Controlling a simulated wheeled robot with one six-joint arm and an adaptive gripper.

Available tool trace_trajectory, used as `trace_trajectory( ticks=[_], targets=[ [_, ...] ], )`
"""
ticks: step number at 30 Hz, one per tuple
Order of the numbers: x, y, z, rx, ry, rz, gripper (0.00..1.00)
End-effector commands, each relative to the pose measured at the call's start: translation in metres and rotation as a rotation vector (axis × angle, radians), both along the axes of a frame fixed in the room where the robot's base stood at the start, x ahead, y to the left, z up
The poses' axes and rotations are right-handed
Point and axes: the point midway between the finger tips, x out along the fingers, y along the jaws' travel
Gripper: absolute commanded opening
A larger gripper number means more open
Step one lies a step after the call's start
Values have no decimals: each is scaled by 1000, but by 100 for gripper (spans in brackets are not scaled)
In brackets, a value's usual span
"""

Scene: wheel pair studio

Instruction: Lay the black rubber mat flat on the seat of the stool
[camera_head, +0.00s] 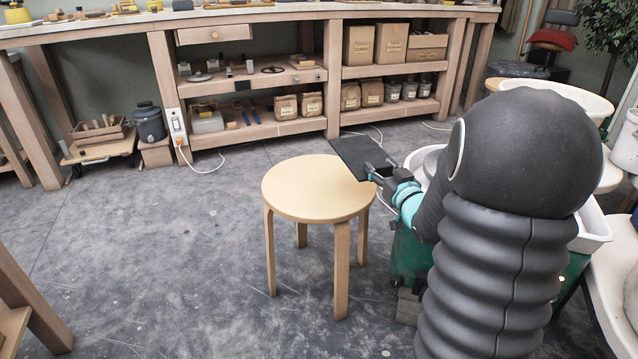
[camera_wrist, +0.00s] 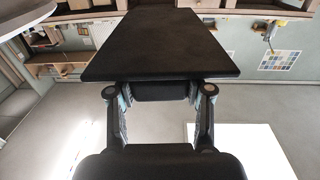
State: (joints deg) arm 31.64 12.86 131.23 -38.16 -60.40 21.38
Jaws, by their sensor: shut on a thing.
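The black rubber mat (camera_head: 358,155) is a thin, stiff-looking dark sheet, held out at the upper right edge of the stool's seat in the head view. My gripper (camera_head: 374,172) is shut on its near edge. In the wrist view the mat (camera_wrist: 160,45) extends away from my gripper (camera_wrist: 160,90), flat and unfolded. The stool (camera_head: 305,190) has a round pale wooden seat and wooden legs and stands upright on the floor. Its seat is bare. The mat overlaps the seat's edge in the picture; I cannot tell whether they touch.
A long wooden workbench (camera_head: 250,20) with shelves of boxes and jars runs along the back. White basins (camera_head: 590,225) stand at the right beside my arm. A wooden piece of furniture (camera_head: 25,300) is at the lower left. The grey floor around the stool is mostly clear.

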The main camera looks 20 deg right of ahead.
Motion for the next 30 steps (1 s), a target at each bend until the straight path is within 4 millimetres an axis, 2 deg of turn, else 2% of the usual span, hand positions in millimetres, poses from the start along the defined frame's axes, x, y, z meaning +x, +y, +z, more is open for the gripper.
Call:
trace_trajectory(
  ticks=[8,21,25,30],
  targets=[
    [3,30,-19,1,-1,104,10],
    [54,95,-69,-1,-1,104,10],
    [65,108,-79,-2,-2,102,10],
    [70,114,-83,-2,-3,99,10]
  ],
)
